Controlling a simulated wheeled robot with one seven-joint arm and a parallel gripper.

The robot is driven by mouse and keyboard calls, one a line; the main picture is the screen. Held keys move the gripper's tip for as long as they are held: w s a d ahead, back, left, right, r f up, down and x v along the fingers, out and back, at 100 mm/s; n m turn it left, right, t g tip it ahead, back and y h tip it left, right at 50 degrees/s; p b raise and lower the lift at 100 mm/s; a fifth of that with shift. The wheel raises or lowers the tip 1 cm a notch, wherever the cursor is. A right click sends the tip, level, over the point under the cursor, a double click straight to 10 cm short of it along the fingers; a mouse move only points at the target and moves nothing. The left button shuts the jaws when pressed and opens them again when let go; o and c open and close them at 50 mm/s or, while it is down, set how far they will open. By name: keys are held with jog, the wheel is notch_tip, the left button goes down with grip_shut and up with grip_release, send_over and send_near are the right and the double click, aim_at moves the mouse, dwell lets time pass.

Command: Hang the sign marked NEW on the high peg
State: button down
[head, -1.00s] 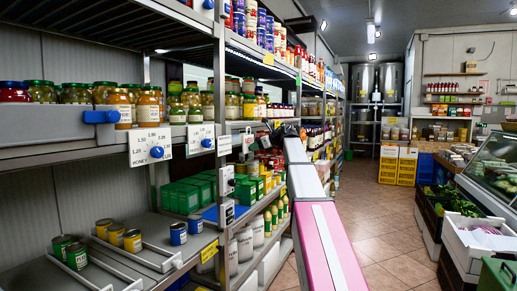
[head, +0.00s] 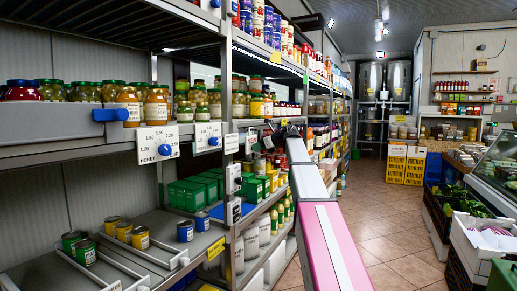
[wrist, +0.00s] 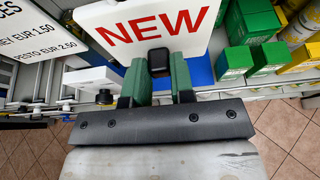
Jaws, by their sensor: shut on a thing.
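The white sign with red NEW lettering (wrist: 150,28) fills the top middle of the wrist view. My gripper (wrist: 157,72), with green fingers, is shut on a dark tab at the sign's lower edge. Blue knob-like parts stick out from the shelf fronts: a large one (head: 112,115) at left and smaller ones on price cards (head: 165,150). I cannot tell which part is the high peg.
The shelving (head: 225,90) runs along the left with jars, tins and green boxes (head: 190,192). In the wrist view a price sign (wrist: 38,28) is at top left, and green boxes (wrist: 235,60) are right of the sign. The tiled aisle (head: 385,225) is clear; crates (head: 445,205) line its right side.

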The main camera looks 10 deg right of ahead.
jog(key=c, duration=0.9)
grip_release()
